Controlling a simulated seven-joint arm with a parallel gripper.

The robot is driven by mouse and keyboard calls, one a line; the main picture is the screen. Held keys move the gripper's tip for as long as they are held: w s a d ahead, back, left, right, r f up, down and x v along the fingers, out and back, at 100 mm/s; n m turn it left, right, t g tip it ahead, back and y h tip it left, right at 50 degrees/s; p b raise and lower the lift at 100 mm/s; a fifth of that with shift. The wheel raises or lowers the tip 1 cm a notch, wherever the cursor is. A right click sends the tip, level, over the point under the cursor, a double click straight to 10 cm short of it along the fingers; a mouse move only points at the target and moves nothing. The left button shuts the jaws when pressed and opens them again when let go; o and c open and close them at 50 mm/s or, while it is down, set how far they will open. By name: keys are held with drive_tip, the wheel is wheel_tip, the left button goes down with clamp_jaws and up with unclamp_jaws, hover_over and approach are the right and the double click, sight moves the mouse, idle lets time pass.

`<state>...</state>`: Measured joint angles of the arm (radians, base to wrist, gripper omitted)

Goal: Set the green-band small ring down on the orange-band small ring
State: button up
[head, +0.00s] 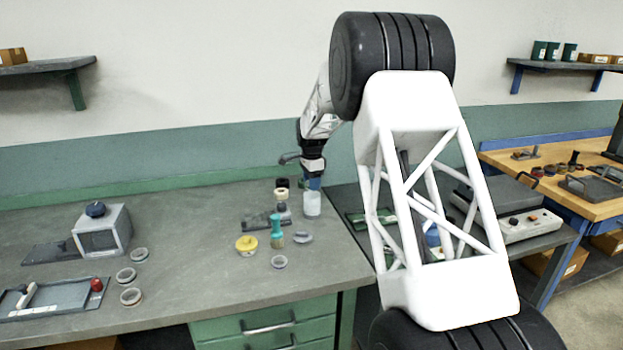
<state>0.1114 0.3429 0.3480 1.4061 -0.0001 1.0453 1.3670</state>
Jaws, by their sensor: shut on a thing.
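My gripper (313,174) points down over the back of the bench, at the blue top of a pale bottle (312,204). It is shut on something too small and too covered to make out. Several small grey rings lie on the bench: one (139,254), one (126,275) and one with a brownish tint (131,296) in a loose row at left, and one (279,261) near the front edge. Their band colours are too small to tell, so I cannot pick out the green-band or orange-band ring.
A grey box with a dark knob (103,230) and a tray with a red knob (60,297) stand at left. A yellow tin (246,245), a teal brush (277,230) and a grey disc (303,237) crowd the middle. The bench (190,260) is clear between these groups.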

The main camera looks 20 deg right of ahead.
drive_tip(key=shift+f, duration=1.35)
drive_tip(key=o, duration=1)
drive_tip(key=shift+r, duration=0.15)
wheel_tip(320, 180, up, 8)
drive_tip(key=shift+f, duration=0.25)
drive_tip(key=shift+s+r, duration=0.1)
